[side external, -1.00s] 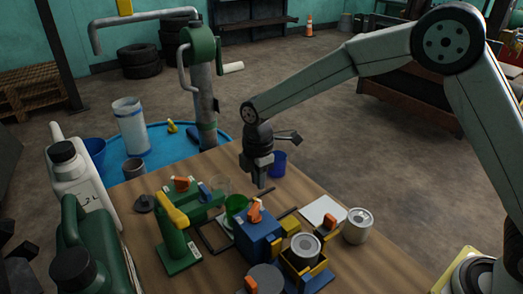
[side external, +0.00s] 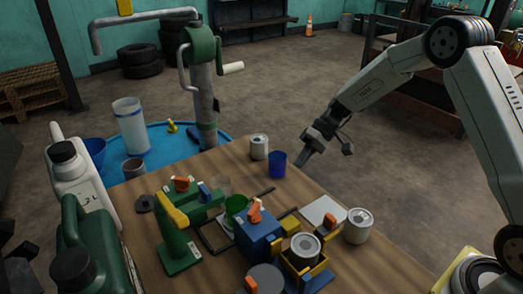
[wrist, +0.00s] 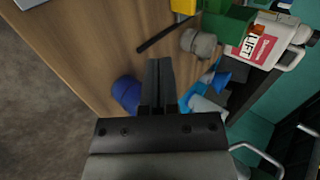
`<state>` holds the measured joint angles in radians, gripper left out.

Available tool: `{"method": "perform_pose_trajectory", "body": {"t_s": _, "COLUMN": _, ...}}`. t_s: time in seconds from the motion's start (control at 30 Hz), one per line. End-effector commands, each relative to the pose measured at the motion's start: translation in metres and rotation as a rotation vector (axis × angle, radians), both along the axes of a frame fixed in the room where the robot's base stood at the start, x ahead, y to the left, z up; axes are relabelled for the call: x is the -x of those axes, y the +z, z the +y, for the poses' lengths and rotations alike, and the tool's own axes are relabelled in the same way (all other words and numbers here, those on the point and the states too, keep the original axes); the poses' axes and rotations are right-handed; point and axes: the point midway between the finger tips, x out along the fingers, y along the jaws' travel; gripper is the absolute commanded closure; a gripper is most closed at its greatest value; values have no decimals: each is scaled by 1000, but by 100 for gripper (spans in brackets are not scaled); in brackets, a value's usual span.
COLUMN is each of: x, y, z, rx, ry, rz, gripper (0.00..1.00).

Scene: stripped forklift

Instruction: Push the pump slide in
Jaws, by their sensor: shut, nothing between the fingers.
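In the side view, a blue block (side external: 258,236) with an orange piece (side external: 255,210) on top stands among the fixtures on the table. A small yellow block (side external: 290,224) is at its right side, and a thin dark bar (side external: 263,195) lies behind it. I cannot tell which part is the pump slide. My gripper (side external: 302,162) is beyond the table's right-back edge, just right of a blue cup (side external: 277,165), well away from the blue block. In the wrist view my gripper (wrist: 160,62) is shut and empty, with the blue cup (wrist: 126,95) to its left.
A green fixture (side external: 181,235) with a yellow handle stands left of the blue block. Cans (side external: 358,226) and (side external: 258,147) stand on the table, with a white pad (side external: 323,211) near the front one. Bottles line the left edge. The right-front wood is clear.

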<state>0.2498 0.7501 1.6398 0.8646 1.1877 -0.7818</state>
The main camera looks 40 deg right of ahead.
Motion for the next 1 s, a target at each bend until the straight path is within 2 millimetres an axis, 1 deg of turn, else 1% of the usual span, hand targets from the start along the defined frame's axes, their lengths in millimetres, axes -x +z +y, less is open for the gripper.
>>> {"method": "perform_pose_trajectory", "body": {"t_s": 0.27, "x": 0, "y": -1, "z": 0, "rx": -7, "ry": -11, "rz": 5, "gripper": 100}}
{"method": "perform_pose_trajectory", "body": {"t_s": 0.47, "x": 0, "y": -8, "z": 8, "rx": -8, "ry": -8, "rz": 5, "gripper": 100}}
{"method": "perform_pose_trajectory", "body": {"t_s": 0.67, "x": 0, "y": -24, "z": 25, "rx": -7, "ry": -6, "rz": 7, "gripper": 100}}
{"method": "perform_pose_trajectory", "body": {"t_s": 1.0, "x": 0, "y": -59, "z": 63, "rx": -7, "ry": -7, "rz": 6, "gripper": 100}}
